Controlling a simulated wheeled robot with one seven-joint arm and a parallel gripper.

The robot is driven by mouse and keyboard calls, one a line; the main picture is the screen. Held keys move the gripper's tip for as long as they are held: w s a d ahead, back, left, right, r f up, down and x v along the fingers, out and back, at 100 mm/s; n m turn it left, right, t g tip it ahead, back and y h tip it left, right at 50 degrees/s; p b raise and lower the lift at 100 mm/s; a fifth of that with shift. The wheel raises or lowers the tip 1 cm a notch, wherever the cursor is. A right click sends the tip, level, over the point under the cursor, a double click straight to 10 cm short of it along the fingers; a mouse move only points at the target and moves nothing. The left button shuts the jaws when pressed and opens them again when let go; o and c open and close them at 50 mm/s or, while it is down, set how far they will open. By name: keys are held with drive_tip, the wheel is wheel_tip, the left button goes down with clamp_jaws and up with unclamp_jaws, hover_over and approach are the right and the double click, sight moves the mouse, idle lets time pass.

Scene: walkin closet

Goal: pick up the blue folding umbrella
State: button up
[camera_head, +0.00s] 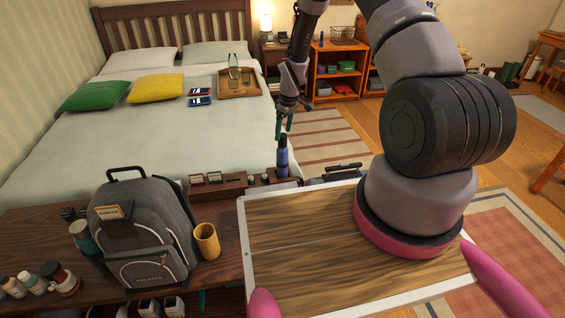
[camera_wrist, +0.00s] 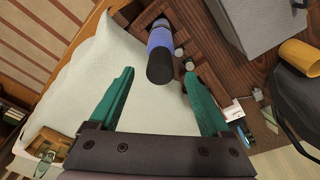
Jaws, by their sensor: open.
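The blue folding umbrella (camera_head: 282,160) stands upright at the right end of a dark wooden organizer (camera_head: 222,186) on the bench. In the wrist view the umbrella (camera_wrist: 160,42) points toward the camera, its dark end (camera_wrist: 160,68) nearest. My gripper (camera_head: 284,124) is above the umbrella, pointing down. Its teal fingers are open and empty in the wrist view (camera_wrist: 160,76), one to each side of the umbrella's near end in the picture. I cannot tell whether the tips have reached its height. The umbrella's foot is hidden in the head view.
A grey backpack (camera_head: 140,228) and a yellow cup (camera_head: 207,241) stand on the bench (camera_head: 40,232) left of the organizer, with several bottles at far left. The bed (camera_head: 150,135) lies behind. Small items sit in the organizer close to the umbrella.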

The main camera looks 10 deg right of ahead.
sight(283, 134)
drive_tip(key=f, duration=0.3)
drive_tip(key=shift+w+a+f, duration=0.15)
drive_tip(key=shift+w+f, duration=0.05)
drive_tip(key=shift+c, duration=0.3)
clamp_jaws()
idle(1.0)
